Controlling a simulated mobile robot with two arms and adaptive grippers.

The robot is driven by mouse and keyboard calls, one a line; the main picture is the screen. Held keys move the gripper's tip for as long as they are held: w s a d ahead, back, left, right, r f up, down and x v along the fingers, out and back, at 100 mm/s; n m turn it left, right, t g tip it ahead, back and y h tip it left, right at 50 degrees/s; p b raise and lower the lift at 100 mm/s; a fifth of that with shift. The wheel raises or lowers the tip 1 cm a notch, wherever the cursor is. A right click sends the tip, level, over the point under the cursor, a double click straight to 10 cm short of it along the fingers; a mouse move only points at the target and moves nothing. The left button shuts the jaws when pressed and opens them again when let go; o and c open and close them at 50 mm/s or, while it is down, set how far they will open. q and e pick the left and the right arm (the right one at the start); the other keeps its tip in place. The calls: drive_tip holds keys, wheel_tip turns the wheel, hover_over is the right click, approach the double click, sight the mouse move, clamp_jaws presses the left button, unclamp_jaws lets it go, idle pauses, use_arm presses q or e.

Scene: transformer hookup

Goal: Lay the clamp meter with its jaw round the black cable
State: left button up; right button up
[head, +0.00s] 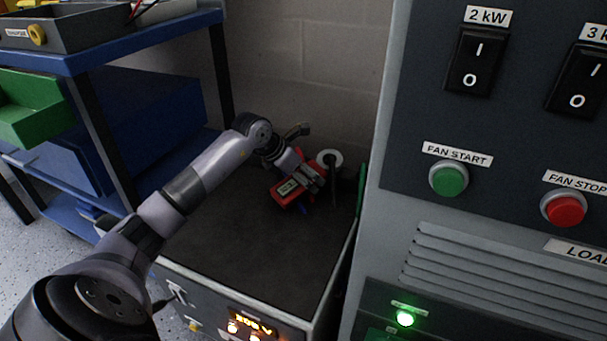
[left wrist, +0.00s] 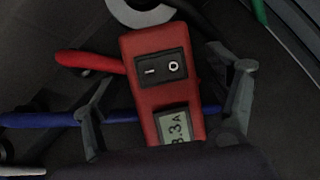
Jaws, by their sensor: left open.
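The clamp meter (head: 287,191) is red with a small display. It lies at the far end of the dark cabinet top, beside the black cable (head: 334,187). In the left wrist view, the meter's red body (left wrist: 143,101) shows a rocker switch and a lit display whose number ends in "3A". My left gripper (head: 308,178) is at the meter. In the left wrist view, the open fingers of my left gripper (left wrist: 166,94) stand on either side of the body with gaps. I cannot tell whether the jaw is round the cable. My right gripper is out of view.
A white ring (head: 329,157) is behind the meter. A tall control panel (head: 400,180) closes off the right. A blue shelf (head: 130,50) is at left. The near cabinet top (head: 255,255) is clear.

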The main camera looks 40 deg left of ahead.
use_arm(q)
drive_tip(key=v, duration=1.2)
idle(0.6)
